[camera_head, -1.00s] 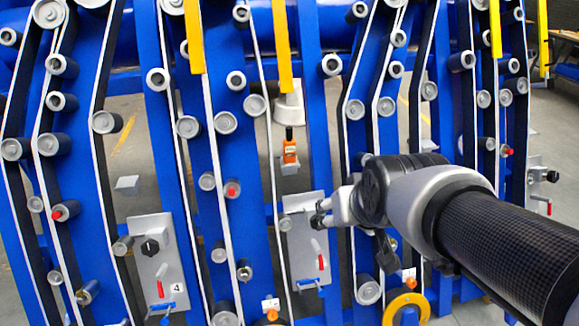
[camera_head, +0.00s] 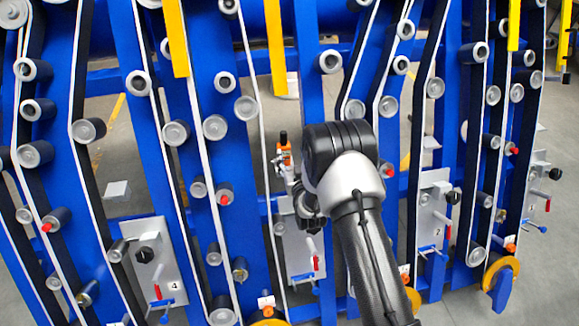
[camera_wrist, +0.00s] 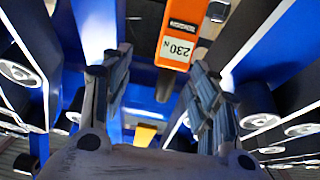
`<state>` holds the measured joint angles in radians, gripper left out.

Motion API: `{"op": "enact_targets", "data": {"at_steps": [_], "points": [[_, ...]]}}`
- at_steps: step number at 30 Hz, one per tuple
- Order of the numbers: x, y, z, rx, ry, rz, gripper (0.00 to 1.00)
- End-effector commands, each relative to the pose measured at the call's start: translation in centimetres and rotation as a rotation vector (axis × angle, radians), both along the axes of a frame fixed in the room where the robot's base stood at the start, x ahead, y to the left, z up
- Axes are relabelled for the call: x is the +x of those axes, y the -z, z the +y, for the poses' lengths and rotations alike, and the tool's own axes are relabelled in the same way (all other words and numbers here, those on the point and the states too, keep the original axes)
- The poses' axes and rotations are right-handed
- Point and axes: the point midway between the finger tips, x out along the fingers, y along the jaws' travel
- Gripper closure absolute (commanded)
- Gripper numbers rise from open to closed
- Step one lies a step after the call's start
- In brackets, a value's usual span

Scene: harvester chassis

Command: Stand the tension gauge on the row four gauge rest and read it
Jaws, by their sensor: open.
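The tension gauge (camera_head: 284,154) is an orange body with a black top, upright in the middle of the head view. In the wrist view the gauge (camera_wrist: 185,40) shows close up with an upside-down 230 N label, ahead of the fingertips. My gripper (camera_head: 287,173) is at the gauge's lower part, partly hidden by my wrist. In the wrist view my gripper (camera_wrist: 158,85) has its fingers apart with nothing clamped. A small grey ledge (camera_head: 117,189) above the row four panel (camera_head: 155,262) looks bare; I cannot tell surely that it is the rest.
Blue uprights (camera_head: 255,200) with rollers and black belts stand close around my arm. Yellow bars (camera_head: 276,45) hang above. Other grey panels with red levers (camera_head: 433,210) stand to the right. Grey floor shows between the uprights.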

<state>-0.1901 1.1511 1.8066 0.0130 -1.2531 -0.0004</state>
Motion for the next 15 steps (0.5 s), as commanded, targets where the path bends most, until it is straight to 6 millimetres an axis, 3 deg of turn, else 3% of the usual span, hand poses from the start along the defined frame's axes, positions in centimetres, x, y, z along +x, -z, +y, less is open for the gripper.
{"op": "enact_targets", "data": {"at_steps": [1,6,10,15], "points": [[-0.7,1.4,0.4,0.004,-0.007,-0.023,0.45],[-2.4,3.8,0.8,0.017,-0.018,-0.101,0.45],[-3.0,4.6,1.0,0.023,-0.022,-0.128,0.45],[-2.1,4.7,1.2,0.025,-0.023,-0.137,0.45]]}}
